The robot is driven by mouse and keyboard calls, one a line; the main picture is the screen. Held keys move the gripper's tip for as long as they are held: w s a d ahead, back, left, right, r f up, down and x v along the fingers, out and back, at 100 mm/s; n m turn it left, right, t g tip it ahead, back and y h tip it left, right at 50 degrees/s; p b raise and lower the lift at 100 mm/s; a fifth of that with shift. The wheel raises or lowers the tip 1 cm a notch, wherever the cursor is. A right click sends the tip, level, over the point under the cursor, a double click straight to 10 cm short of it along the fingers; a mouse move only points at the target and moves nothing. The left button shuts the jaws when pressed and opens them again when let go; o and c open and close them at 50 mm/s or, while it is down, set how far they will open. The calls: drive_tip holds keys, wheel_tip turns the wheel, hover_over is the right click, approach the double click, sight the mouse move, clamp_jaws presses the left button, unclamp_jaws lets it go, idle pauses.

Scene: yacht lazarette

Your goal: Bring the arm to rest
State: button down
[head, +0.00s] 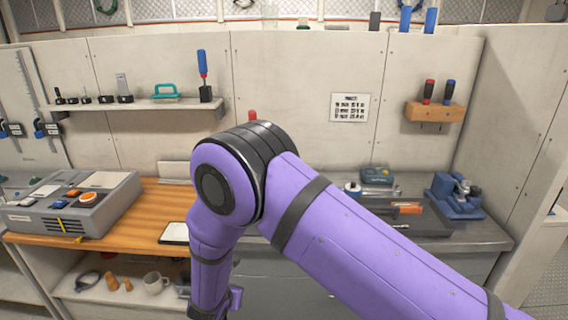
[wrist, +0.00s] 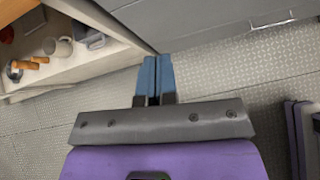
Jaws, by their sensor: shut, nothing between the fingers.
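My gripper (wrist: 155,78) shows in the wrist view, with its two blue fingers side by side and touching. It is shut and empty, above the grey patterned floor (wrist: 215,72). In the head view my purple arm crosses the middle of the picture, bends at a joint in front of the workbench and runs down at its front. The gripper itself is hidden or out of the picture there.
A wooden worktop (head: 140,212) holds a grey control box (head: 75,202). A mug (head: 155,283) sits on the shelf below. A blue vise (head: 455,196) and tools stand on the right-hand counter. In the wrist view, a shelf with a mug (wrist: 58,47) is at upper left.

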drive_tip(key=w+d+r+m+h, duration=0.2)
drive_tip(key=w+d+r+m, duration=0.3)
drive_tip(key=r, duration=0.5)
drive_tip(key=w+d+r+m+h, duration=0.1)
drive_tip(key=w+d+r+m, duration=0.15)
drive_tip(key=d+r, duration=0.55)
drive_tip(key=s+d+r+m+g+h, duration=0.25)
drive_tip(key=d+r+m, duration=0.75)
drive_tip(key=d+r, duration=0.75)
drive_tip(key=s+d+r+m+g+y, duration=0.2)
drive_tip(key=s+d+r+m+g, duration=0.1)
drive_tip(key=s+d+r+m, duration=0.65)
drive_tip(key=s+d+r+m+y, duration=0.2)
drive_tip(key=s+d+m, duration=0.1)
drive_tip(key=s, duration=0.7)
drive_tip(key=s+d+r+m+t+y, duration=0.1)
drive_tip(key=s+d+m, duration=0.3)
drive_tip(key=s, duration=0.5)
drive_tip(key=shift+s+d+r+y, duration=0.25)
drive_tip(key=shift+s+r+y, duration=0.15)
drive_tip(key=shift+r+y, duration=0.25)
